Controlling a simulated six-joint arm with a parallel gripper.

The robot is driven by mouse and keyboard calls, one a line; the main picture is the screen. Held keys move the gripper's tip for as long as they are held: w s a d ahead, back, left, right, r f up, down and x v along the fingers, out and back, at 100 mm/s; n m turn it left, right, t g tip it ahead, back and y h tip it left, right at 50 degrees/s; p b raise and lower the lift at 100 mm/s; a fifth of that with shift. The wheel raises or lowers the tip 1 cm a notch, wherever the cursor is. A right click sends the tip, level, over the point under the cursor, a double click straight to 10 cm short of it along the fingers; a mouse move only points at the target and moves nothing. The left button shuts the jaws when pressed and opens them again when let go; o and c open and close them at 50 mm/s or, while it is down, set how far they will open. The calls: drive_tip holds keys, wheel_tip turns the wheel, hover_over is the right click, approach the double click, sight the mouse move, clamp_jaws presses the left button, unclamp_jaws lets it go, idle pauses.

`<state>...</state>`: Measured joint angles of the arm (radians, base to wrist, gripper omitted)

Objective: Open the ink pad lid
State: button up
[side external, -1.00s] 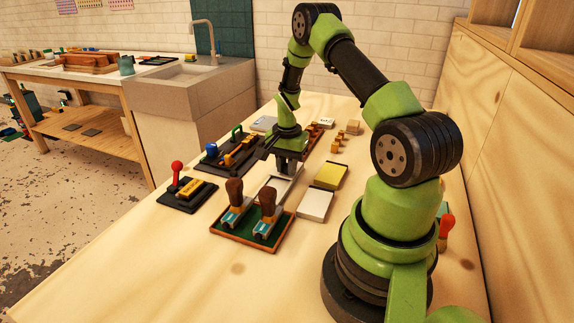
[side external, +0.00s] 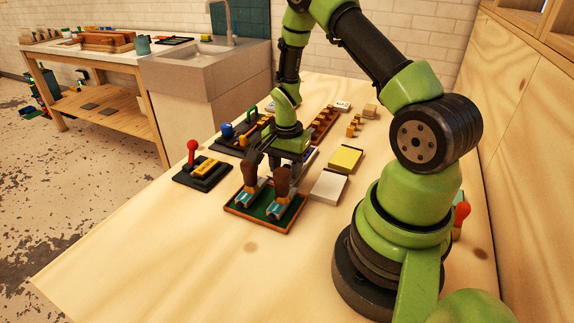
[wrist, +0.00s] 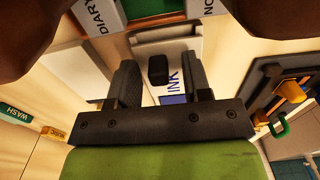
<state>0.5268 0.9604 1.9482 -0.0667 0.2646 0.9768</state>
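The ink pad (wrist: 172,60) shows in the wrist view as a pale case marked INK, with a small black knob (wrist: 158,70) and a blue patch (wrist: 173,99) near my gripper's palm. My gripper (wrist: 160,82) is open, with one dark finger on each side of the knob and nothing held. I cannot tell how far the fingertips are above the case, or whether the lid is fully closed. In the side view my gripper (side external: 283,166) hangs just behind the stamps, and the ink pad is mostly hidden.
Two brown-handled stamps (side external: 282,181) stand on a green tray (side external: 262,212) close in front of my gripper. A yellow pad (side external: 345,158) and a white pad (side external: 328,186) lie right. A red-knobbed device (side external: 203,173) stands left. The front table (side external: 190,255) is clear.

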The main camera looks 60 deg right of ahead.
sight(286, 165)
wheel_tip(286, 165, up, 10)
idle(0.7)
drive_tip(key=s+a+r+n+t, duration=0.2)
drive_tip(key=a+r+n, duration=0.2)
drive_tip(key=a+r, duration=0.3)
drive_tip(key=s+a+r+n+t, duration=0.25)
drive_tip(key=a+r+n, duration=0.2)
drive_tip(key=r, duration=0.45)
drive_tip(key=s+a+r+n+t+y, duration=0.2)
drive_tip(key=s+a+r+n, duration=0.1)
drive_tip(key=s+a+n, duration=0.2)
drive_tip(key=shift+s+a+t, duration=0.35)
drive_tip(key=shift+s+a, duration=0.25)
drive_tip(key=shift+s, duration=0.3)
